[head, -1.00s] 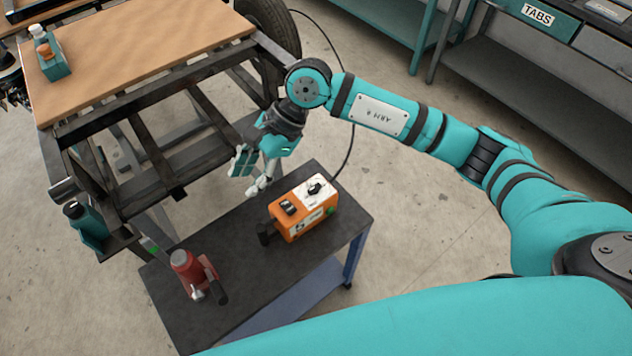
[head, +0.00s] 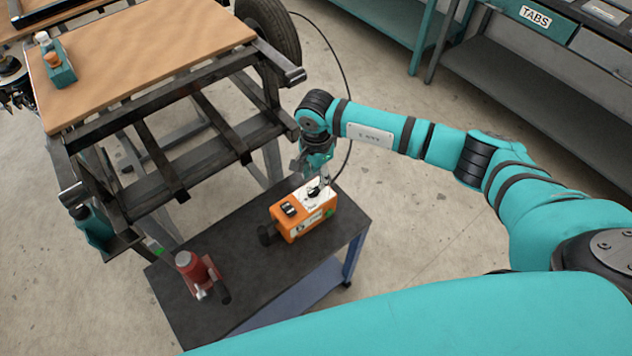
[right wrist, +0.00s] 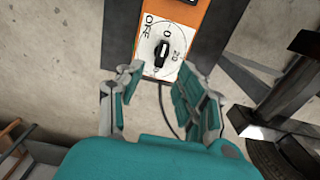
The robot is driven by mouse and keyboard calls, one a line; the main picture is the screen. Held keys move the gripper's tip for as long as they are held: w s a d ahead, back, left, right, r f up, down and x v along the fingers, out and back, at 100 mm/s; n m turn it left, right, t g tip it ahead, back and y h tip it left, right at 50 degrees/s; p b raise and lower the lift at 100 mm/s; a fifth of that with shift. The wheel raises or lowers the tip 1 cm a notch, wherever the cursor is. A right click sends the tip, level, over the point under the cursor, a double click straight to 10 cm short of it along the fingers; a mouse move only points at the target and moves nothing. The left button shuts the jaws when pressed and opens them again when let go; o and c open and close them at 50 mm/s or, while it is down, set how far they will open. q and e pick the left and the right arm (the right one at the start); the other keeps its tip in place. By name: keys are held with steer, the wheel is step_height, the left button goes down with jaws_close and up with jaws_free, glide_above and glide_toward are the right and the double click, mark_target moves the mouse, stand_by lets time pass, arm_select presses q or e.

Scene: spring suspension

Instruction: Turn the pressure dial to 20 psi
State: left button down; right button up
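An orange control box (head: 303,219) stands on a black-topped cart. Its white dial plate is on the upper right end, and the dark dial knob (head: 315,191) shows there small. In the right wrist view the black pressure dial (right wrist: 162,53) sits on a white face marked OFF, 0 and 20; its exact setting is hard to read. My right gripper (head: 318,172) is above the dial end of the box. In the right wrist view its teal and grey fingers (right wrist: 161,72) are spread apart, with nothing between them, either side of the dial in the picture. My left gripper is not in view.
A red bottle jack (head: 196,272) stands on the cart top (head: 245,285) left of the box. A dark steel frame with a wooden deck (head: 150,50) and a tyre (head: 270,28) lies behind. A black hose runs up from near the box.

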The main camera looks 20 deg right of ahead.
mark_target(316, 188)
steer(key=shift+f+p, duration=0.35)
steer(key=shift+f, duration=2.45)
jaws_close()
